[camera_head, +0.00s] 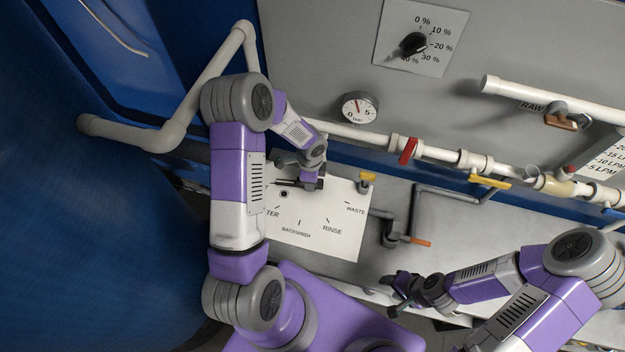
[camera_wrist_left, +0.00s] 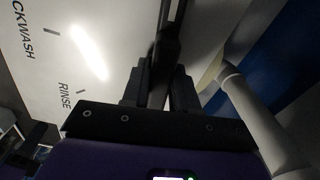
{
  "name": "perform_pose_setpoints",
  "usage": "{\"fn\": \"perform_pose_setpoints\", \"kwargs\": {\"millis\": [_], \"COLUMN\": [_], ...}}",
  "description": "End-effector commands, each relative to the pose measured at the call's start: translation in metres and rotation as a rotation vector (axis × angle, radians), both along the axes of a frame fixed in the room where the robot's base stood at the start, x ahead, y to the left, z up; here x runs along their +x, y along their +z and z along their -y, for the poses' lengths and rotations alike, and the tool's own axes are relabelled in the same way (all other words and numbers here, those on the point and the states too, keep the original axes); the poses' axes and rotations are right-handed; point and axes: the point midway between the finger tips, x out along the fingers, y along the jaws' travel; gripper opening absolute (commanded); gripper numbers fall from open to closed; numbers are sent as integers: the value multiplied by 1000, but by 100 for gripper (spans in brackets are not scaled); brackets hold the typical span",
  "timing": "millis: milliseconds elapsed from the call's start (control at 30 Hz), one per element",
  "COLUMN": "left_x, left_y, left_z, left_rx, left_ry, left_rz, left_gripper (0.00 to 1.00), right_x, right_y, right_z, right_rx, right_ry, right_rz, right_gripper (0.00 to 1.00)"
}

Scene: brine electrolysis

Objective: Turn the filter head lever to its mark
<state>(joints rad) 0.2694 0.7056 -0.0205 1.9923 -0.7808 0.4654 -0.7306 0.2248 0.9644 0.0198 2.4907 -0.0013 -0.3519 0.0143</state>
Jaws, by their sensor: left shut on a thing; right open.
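The filter head's white dial plate (camera_head: 318,238) lies below the pipes in the head view, with BACKWASH, RINSE and WASTE marks and a partly covered label at its left. A dark round spot (camera_head: 284,194) sits near that label. My left gripper (camera_head: 286,183) is over the plate's upper left, shut on the dark lever (camera_wrist_left: 170,30), which runs up between the fingers in the left wrist view. My arm mostly hides the lever in the head view, so its exact mark cannot be told. My right gripper (camera_head: 396,292) is open and empty, lower right of the plate.
A white pipe with a red valve handle (camera_head: 408,151) and yellow valve handles (camera_head: 490,182) runs above the plate. A pressure gauge (camera_head: 360,107) and a percent dial (camera_head: 414,43) are on the grey panel. An orange-handled valve (camera_head: 418,242) is right of the plate.

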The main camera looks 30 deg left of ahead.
Motion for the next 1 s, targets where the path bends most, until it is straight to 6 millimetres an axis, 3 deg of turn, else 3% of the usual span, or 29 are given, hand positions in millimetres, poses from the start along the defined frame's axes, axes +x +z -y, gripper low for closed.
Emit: {"fn": "perform_pose_setpoints", "kwargs": {"millis": [133,167,267,633,1000], "left_x": [1,1,1,1,2], "left_y": [1,1,1,7,65], "left_z": [0,0,0,0,0], "left_rx": [3,3,2,1,2], "left_ry": [-8,-8,-6,-3,-3], "left_rz": [3,3,2,3,5], "left_gripper": [0,33,48,49,49], "right_x": [0,0,0,0,0], "right_y": [0,0,0,1,3], "right_z": [0,0,0,0,0], "right_rx": [0,0,0,0,0], "right_ry": [0,0,0,0,0], "right_rz": [0,0,0,0,0], "right_gripper": [51,51,51,51,51]}}
